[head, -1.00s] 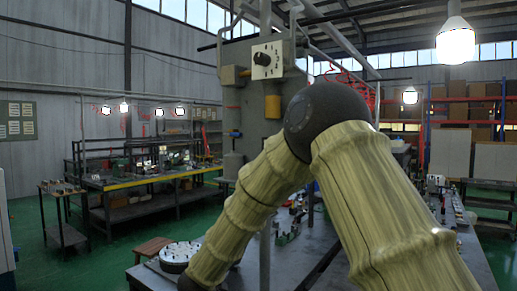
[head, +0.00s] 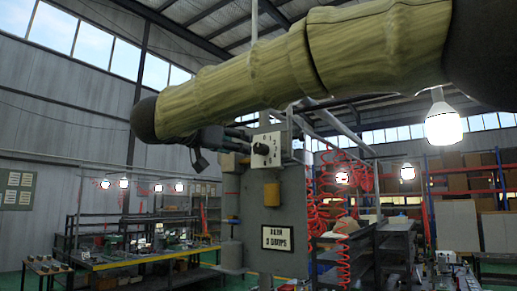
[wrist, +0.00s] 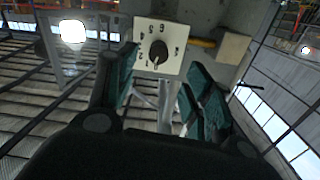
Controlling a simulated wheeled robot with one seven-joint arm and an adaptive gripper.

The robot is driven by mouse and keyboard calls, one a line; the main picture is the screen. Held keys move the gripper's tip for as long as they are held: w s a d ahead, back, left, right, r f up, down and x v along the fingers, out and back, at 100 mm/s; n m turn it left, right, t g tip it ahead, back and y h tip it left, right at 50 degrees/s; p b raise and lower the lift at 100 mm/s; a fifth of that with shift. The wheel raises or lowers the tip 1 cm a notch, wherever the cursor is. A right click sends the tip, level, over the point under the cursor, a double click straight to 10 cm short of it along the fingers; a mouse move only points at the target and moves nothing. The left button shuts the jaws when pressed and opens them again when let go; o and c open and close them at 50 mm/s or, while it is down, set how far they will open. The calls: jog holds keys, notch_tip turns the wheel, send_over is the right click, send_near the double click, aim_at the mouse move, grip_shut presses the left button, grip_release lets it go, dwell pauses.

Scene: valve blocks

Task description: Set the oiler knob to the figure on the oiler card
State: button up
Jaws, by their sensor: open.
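The oiler knob (head: 262,150) is a black round knob on a white dial plate (head: 274,139) with printed figures. In the wrist view the knob (wrist: 158,50) shows face on, its narrow end pointing down and slightly left; I cannot surely read the figure there. The oiler card (head: 277,238), white with a dark frame, hangs on the grey column below and appears to read "5 DROPS". My gripper (wrist: 160,70) is open and empty, its teal-padded fingers on either side of the dial's lower part, apparently short of the knob. In the head view my gripper (head: 238,138) is left of the dial.
Workbenches (head: 140,262) stand back left, and shelving (head: 455,180) back right.

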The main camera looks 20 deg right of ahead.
aim_at(258, 148)
jog(key=p+x, duration=0.1)
jog(key=x, duration=0.2)
jog(key=p+x, duration=0.1)
jog(key=x, duration=0.3)
jog(key=p+x, duration=0.1)
jog(key=x, duration=0.2)
jog(key=shift+w+d+r, duration=0.1)
jog(key=shift+d+r, duration=0.15)
jog(key=shift+d, duration=0.05)
jog(key=c, duration=1)
